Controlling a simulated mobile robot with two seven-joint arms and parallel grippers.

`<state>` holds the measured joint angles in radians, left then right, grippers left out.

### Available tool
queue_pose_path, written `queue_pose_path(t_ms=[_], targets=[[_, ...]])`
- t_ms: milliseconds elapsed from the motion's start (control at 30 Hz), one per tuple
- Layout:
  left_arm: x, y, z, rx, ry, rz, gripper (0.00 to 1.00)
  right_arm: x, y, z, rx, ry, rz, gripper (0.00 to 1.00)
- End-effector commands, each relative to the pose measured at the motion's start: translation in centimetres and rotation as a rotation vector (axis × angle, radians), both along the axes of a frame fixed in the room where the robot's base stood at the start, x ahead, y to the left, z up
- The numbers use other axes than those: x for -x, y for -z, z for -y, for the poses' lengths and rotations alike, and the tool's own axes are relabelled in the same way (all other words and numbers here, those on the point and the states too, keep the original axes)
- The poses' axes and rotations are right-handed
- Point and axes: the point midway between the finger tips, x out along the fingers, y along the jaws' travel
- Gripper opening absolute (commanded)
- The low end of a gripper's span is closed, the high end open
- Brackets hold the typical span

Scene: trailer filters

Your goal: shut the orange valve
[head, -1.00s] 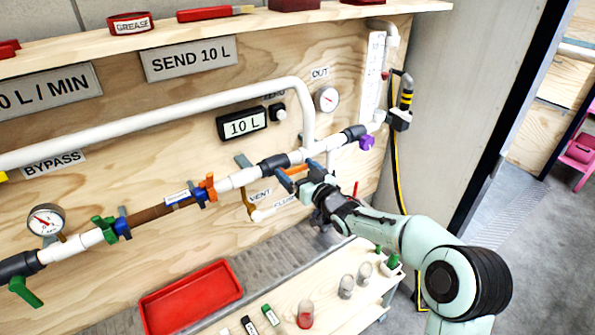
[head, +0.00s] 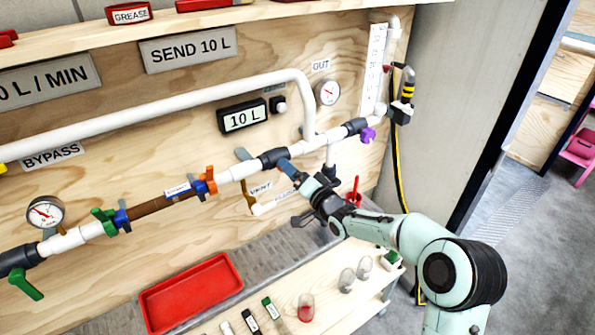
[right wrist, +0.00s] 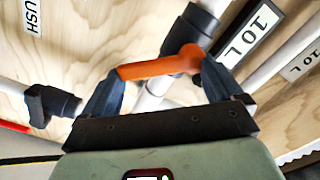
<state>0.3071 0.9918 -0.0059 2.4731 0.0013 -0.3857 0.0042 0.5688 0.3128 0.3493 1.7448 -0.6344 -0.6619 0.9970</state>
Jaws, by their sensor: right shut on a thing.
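The orange valve's lever handle (right wrist: 160,67) shows in the right wrist view, lying across the gap between my two blue fingers. Its rounded hub end sits by a grey fitting on a white pipe. My right gripper (right wrist: 163,85) is shut on this handle. In the head view my right gripper (head: 297,188) is in front of the pipe, just right of the VENT label, and it hides the handle there. My left gripper is not in view.
A separate orange fitting (head: 208,181) sits further left on the pipe line. The 10 L display (head: 242,117) is above. Below are a red tray (head: 190,288) and a wooden bench (head: 335,300) with small bottles and jars. A purple knob (head: 368,135) is to the right.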

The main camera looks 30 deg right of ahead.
Motion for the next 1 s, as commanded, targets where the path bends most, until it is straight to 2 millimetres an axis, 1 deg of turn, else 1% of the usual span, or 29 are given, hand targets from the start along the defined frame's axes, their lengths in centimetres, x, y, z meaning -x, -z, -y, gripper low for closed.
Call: queue_pose_path(t_ms=[100,500,700,1000], targets=[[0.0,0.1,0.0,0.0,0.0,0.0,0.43,0.0,0.5,-0.3,-0.112,-0.002,-0.011,0.39],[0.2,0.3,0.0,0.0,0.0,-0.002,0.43,0.1,1.3,-1.4,-0.459,-0.001,-0.039,0.39],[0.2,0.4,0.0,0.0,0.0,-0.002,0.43,0.2,1.4,-1.8,-0.581,-0.002,-0.048,0.39],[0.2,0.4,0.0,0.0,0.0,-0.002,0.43,0.2,1.5,-2.2,-0.67,-0.003,-0.055,0.39]])
